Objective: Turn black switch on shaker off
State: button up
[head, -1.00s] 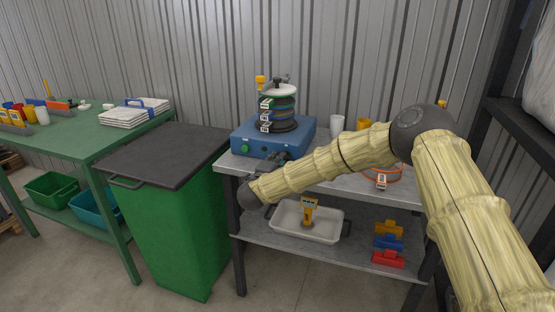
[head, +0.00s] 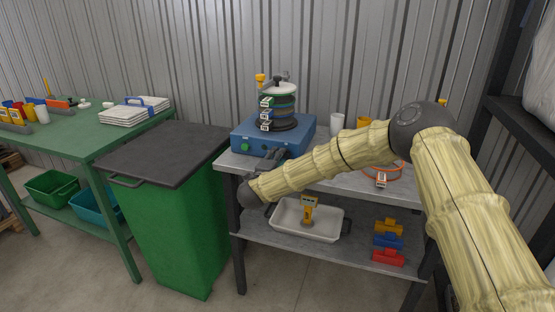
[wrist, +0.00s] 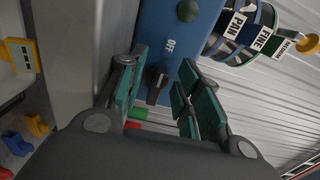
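The shaker (head: 250,136) is a blue box on the grey bench, with a stack of sieves (head: 280,114) on top. Its front face also shows in the wrist view (wrist: 178,45), with a white OFF label. The black switch (wrist: 156,83) is a knob beside that label, between my fingers; its exact setting is hard to tell. My gripper (wrist: 163,68) is open, one finger on either side of the switch, with no clear contact. In the head view my gripper (head: 276,157) is at the shaker's front, hiding the switch.
A green bin (head: 175,220) with a dark lid stands left of the bench. White cups (head: 337,124) stand right of the shaker. A white tray (head: 285,222) is on the lower shelf. A green table (head: 75,150) is at the left.

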jog(key=v, duration=1.2)
jog(key=s+d+f+n+g+y+p, duration=0.1)
jog(key=s+d+f+n+g+y, duration=0.15)
jog(key=s+f+n, duration=0.45)
jog(key=s+d+f+n+g+y+p, duration=0.2)
jog(key=s+d+f+n+g, duration=0.15)
jog(key=s+f, duration=0.65)
jog(key=s+d+f+n+g+y+p, duration=0.15)
jog(key=s+d+f+n+y, duration=0.35)
jog(key=f, duration=0.7)
jog(key=s+d+f+n+g+h+p, duration=0.1)
jog(key=s+d+g, duration=0.2)
jog(key=s, duration=0.8)
jog(key=s+d+f+n+g+h, duration=0.1)
jog(key=s+d+n+g, duration=0.1)
jog(key=s+d, duration=0.6)
jog(key=s+d+f+n+g+h+p, duration=0.1)
jog(key=s+d+g, duration=0.3)
jog(key=s, duration=1)
jog(key=shift+s+d+f+n+g+h+p, duration=0.2)
jog(key=shift+s+d+n+g+h+p, duration=0.2)
jog(key=shift+d+n, duration=0.55)
jog(key=shift+d, duration=0.2)
